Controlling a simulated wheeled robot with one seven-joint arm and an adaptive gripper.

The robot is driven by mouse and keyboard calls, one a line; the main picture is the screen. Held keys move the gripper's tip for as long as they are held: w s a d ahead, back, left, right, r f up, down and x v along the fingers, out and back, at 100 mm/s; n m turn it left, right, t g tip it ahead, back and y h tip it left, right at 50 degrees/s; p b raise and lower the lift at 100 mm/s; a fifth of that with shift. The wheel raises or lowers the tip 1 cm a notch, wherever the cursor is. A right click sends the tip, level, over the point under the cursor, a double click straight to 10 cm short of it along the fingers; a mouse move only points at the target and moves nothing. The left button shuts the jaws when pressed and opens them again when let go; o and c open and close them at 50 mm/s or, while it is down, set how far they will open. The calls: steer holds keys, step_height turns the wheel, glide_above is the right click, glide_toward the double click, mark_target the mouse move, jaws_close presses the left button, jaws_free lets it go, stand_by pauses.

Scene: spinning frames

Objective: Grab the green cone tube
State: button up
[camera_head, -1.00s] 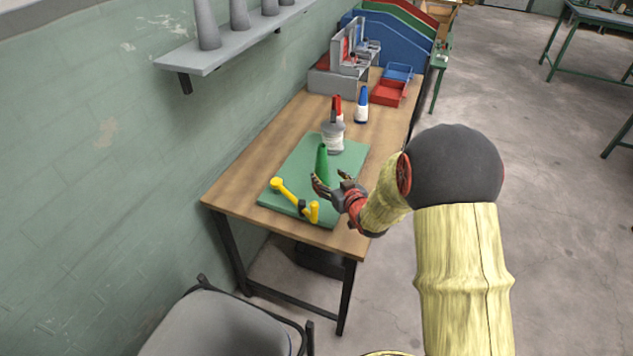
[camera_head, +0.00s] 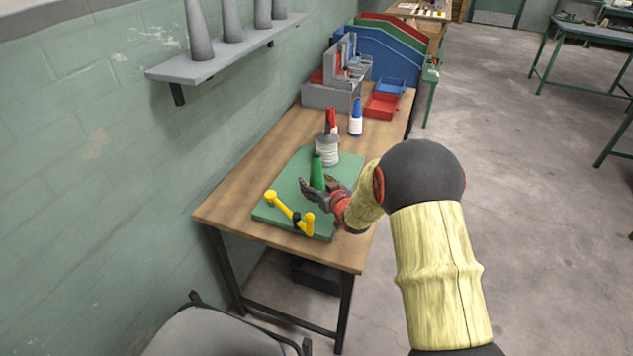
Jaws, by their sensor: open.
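The green cone tube (camera_head: 317,172) stands upright on the green mat (camera_head: 283,188) on the wooden table. My gripper (camera_head: 318,187) is open beside the lower part of the cone, with its fingers to the cone's left front and right. The cone's base is partly hidden by the gripper. I cannot tell whether the fingers touch it.
A yellow tool (camera_head: 287,210) lies at the mat's front. A grey-white spool (camera_head: 327,152) stands just behind the cone. A red-capped bottle (camera_head: 332,121) and a blue-capped bottle (camera_head: 355,122) stand farther back. Red (camera_head: 382,106) and blue bins sit at the far end.

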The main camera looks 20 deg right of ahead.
steer(key=shift+c, duration=0.9)
steer(key=c, duration=1.1)
steer(key=shift+c, duration=0.2)
steer(key=shift+r, duration=0.15)
